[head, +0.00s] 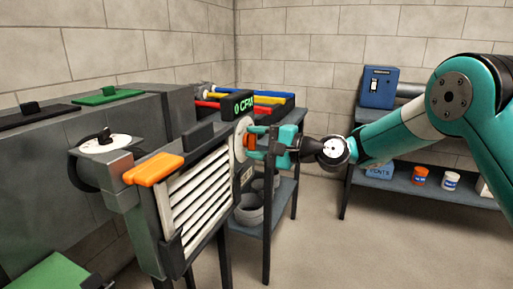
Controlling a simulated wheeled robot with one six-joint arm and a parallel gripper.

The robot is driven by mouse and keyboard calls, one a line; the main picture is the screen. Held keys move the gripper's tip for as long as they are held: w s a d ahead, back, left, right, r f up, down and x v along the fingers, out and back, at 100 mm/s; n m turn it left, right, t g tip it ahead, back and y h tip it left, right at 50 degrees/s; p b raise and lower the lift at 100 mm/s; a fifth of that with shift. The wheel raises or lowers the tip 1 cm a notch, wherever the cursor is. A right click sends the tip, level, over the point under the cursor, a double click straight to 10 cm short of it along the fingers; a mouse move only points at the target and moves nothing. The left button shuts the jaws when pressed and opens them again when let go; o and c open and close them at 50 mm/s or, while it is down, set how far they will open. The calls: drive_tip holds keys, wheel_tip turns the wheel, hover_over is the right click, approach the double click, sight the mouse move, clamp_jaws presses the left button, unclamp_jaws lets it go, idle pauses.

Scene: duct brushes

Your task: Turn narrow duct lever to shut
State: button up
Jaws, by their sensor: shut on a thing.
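My gripper (262,142) is at the middle of the head view, reaching in from the right. Its teal jaws are shut on a small orange lever (251,141), which stands out from a white round plate (240,140) at the far end of the grey duct. The jaws partly hide the lever, so its exact angle is hard to tell. A second white dial with a black knob (104,138) is on top of a branch at the left.
A louvred grille (198,192) with a thick orange handle (153,169) faces the room nearer to me. Behind my gripper, a rack holds blue, yellow and red brushes (262,99). A blue box (379,87) stands at the back right. The floor (330,240) in front is clear.

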drive_tip(key=n+b, duration=0.1)
drive_tip(key=n, duration=0.1)
drive_tip(key=n+b, duration=0.1)
drive_tip(key=shift+f+n+b, duration=0.3)
drive_tip(key=shift+f+n, duration=0.05)
drive_tip(key=shift+n, duration=0.05)
drive_tip(key=n+b, duration=0.3)
drive_tip(key=shift+f, duration=0.1)
drive_tip(key=shift+n+b, duration=1.5)
drive_tip(key=shift+n, duration=0.6)
drive_tip(key=shift+r, duration=0.2)
drive_tip(key=o, duration=0.9)
